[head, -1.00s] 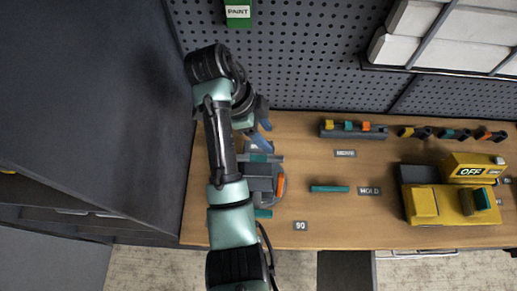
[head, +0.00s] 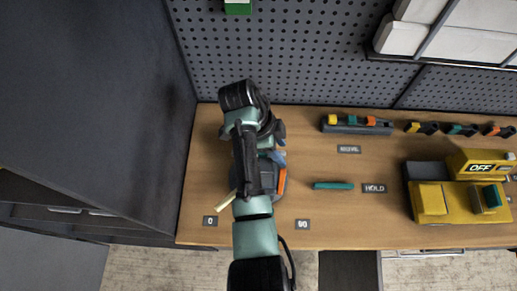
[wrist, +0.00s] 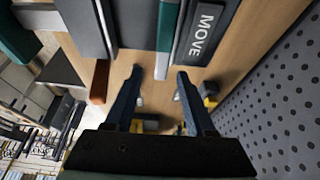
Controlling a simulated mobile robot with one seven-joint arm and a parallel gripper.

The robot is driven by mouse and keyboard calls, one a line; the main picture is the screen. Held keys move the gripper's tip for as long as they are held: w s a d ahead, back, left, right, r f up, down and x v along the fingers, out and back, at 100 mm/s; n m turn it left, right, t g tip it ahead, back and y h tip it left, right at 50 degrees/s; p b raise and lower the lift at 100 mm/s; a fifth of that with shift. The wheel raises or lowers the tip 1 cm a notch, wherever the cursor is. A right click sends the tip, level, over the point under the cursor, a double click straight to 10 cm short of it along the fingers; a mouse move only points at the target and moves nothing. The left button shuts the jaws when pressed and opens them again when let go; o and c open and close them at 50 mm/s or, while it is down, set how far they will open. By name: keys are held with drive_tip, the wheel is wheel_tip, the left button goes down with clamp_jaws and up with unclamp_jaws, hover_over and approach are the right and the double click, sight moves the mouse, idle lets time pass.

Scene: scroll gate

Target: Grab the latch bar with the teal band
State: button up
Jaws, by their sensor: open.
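In the head view a short dark bar with a teal band (head: 461,130) lies at the back right of the bench, between a yellow-banded bar (head: 421,128) and an orange-banded bar (head: 497,131). My gripper (head: 278,156) is well to its left, over the grey mechanism, and my arm hides much of both. In the wrist view my gripper (wrist: 160,75) has its two blue fingers apart with nothing between them. A teal strip with a pale end (wrist: 165,38) lies beyond the fingertips, beside the MOVE label (wrist: 206,30). I cannot tell whether it is a separate bar.
The grey mechanism has an orange end (head: 282,181). A teal bar (head: 333,185) lies beside the HOLD label (head: 374,188). A yellow machine marked OFF (head: 455,203) stands right. A pegboard (head: 290,60) rises behind.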

drive_tip(key=shift+d+f, duration=0.1)
drive_tip(key=shift+f, duration=0.15)
clamp_jaws()
drive_tip(key=shift+w+r, duration=0.1)
idle(1.2)
